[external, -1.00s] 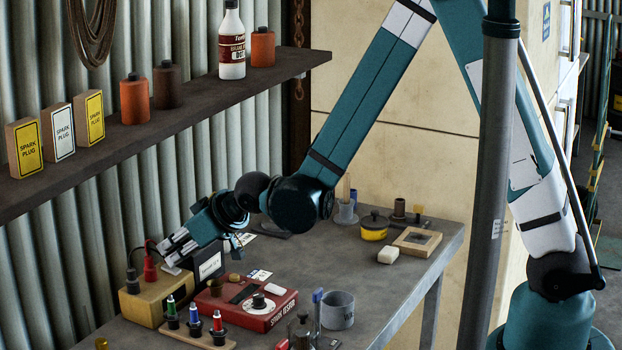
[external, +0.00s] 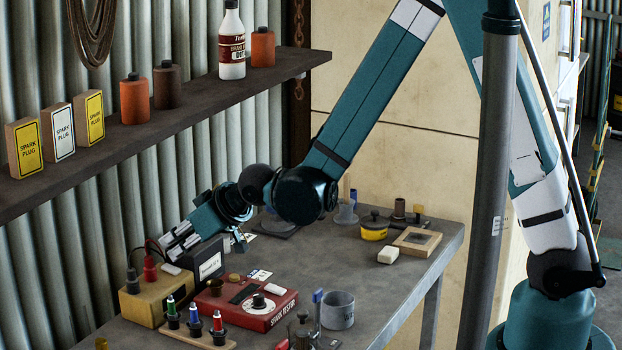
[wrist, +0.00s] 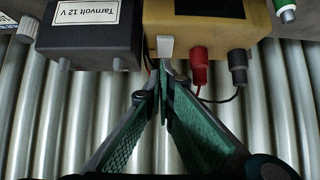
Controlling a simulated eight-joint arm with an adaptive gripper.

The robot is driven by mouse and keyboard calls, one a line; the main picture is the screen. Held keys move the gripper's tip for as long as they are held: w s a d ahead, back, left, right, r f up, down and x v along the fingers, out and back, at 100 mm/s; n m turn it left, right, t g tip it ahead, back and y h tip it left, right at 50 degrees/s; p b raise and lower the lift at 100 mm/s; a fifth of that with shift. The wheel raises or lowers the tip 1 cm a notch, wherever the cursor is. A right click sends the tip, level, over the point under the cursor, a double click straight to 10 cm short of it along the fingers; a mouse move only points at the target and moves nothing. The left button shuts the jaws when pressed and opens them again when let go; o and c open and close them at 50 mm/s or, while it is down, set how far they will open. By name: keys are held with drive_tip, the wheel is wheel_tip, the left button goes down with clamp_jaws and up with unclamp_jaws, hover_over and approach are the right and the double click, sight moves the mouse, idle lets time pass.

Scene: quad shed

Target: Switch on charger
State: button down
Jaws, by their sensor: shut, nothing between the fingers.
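A tan-yellow box (external: 157,297) with a red and a black plug in its top stands at the left of the bench; it also shows at the top of the wrist view (wrist: 200,28). A pale grey lever or tab (wrist: 166,46) sticks out from its edge. A dark box labelled "Tarnvolt 12 V" (wrist: 88,30) stands beside it, also in the external view (external: 207,263). I cannot tell for sure which box is the charger. My gripper (wrist: 163,70) is shut and empty, its fingertips close below the tab. I cannot tell whether they touch it.
The red plug (wrist: 199,66) and black plug (wrist: 237,66), with leads, stand right of the fingers. A red spark tester (external: 262,312) and a rack (external: 196,335) of small coloured tools stand in front. The shelf (external: 170,110) hangs above. Corrugated wall lies behind.

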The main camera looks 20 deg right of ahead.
wheel_tip(320, 180, up, 3)
drive_tip(key=shift+s+d+f+p, duration=0.15)
drive_tip(key=shift+f+p, duration=0.05)
drive_tip(key=shift+p, duration=0.25)
drive_tip(key=shift+s+d, duration=0.25)
drive_tip(key=v, duration=0.9)
drive_tip(key=shift+f, duration=0.15)
drive_tip(key=shift+s+d, duration=0.15)
drive_tip(key=shift+w+a+f+b, duration=0.1)
drive_tip(key=shift+w+a+b, duration=0.15)
drive_tip(key=shift+b, duration=0.7)
drive_tip(key=shift+w+a+r+b, duration=0.25)
drive_tip(key=shift+b, duration=0.25)
drive_tip(key=shift+w+a+f, duration=0.1)
drive_tip(key=shift+w, duration=0.05)
